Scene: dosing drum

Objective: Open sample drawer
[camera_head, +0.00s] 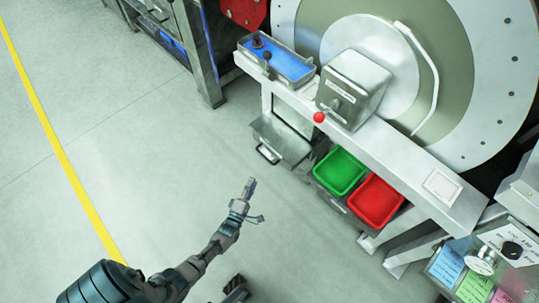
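A grey metal drawer-like box (281,138) sits under the left part of the bench, below the dosing drum. Its front has a dark-edged handle (267,154) facing the open floor. I take this as the sample drawer, though no label on it can be read. From this steep angle I cannot tell how far it stands out. My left gripper (249,188) is over the floor, in front of and below the handle in the picture, apart from it and holding nothing visible. Its fingers are too small to tell open from shut. My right gripper does not show.
A green bin (340,171) and a red bin (376,201) sit right of the drawer under the bench (400,158). A red knob (319,117) sticks out above. A blue-lined tray (284,62) rests on the bench's left end. The floor at left is clear.

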